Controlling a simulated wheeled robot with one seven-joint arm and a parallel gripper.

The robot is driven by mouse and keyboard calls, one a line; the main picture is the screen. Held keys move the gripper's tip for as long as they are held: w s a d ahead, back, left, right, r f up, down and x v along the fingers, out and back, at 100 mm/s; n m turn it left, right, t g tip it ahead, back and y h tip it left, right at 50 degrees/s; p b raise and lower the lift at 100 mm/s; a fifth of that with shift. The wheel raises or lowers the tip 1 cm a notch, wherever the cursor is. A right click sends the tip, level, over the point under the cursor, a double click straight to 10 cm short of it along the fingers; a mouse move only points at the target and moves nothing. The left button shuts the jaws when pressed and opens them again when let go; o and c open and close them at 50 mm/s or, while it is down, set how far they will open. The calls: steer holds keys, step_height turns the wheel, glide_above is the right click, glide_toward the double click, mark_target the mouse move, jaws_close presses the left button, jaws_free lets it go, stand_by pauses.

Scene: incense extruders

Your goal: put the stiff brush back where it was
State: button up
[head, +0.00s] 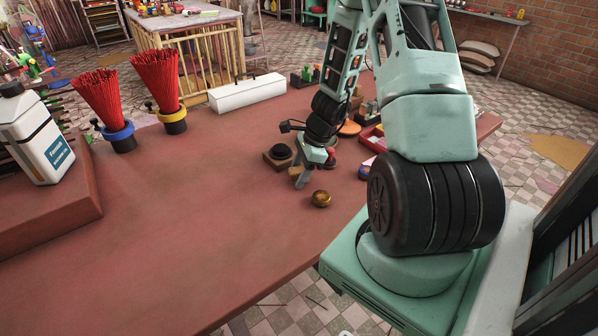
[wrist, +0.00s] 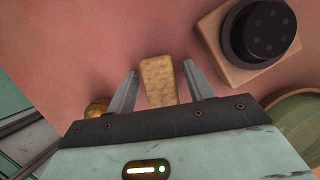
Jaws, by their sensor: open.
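My gripper (head: 303,178) is low over the red-brown table, near its right part. In the wrist view my gripper (wrist: 158,92) is open, with one finger on each side of a tan, speckled, narrow block (wrist: 158,80). The block may be the stiff brush, but I cannot make out bristles. Gaps show between it and both fingers, and its near end is hidden by the gripper body. In the head view my gripper mostly hides it.
A wooden block with a black round top (head: 280,155) stands just beside my gripper; it also shows in the wrist view (wrist: 262,32). A brass round object (head: 321,199) lies close by. A white toolbox (head: 246,93) and red stick bundles (head: 157,80) stand farther back. The table's left middle is clear.

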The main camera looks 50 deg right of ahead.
steer(key=p+v, duration=0.1)
steer(key=v, duration=1.1)
steer(key=a+r+n+g, duration=0.25)
steer(key=a+n, duration=0.45)
steer(key=a, duration=0.5)
steer(key=a+r+n+g, duration=0.1)
steer(key=a+r+n, duration=0.3)
steer(key=a+n, duration=0.6)
steer(key=s+a+r+n+h, duration=0.1)
steer(key=s+a+r+n, duration=0.1)
steer(key=s+a+n, duration=0.5)
steer(key=s+a+r+n+h, duration=0.2)
steer(key=s+a+n, duration=0.5)
steer(key=a, duration=0.3)
steer(key=shift+s+a+n+t, duration=0.25)
steer(key=shift+s+n+t, duration=0.1)
steer(key=shift+n, duration=0.55)
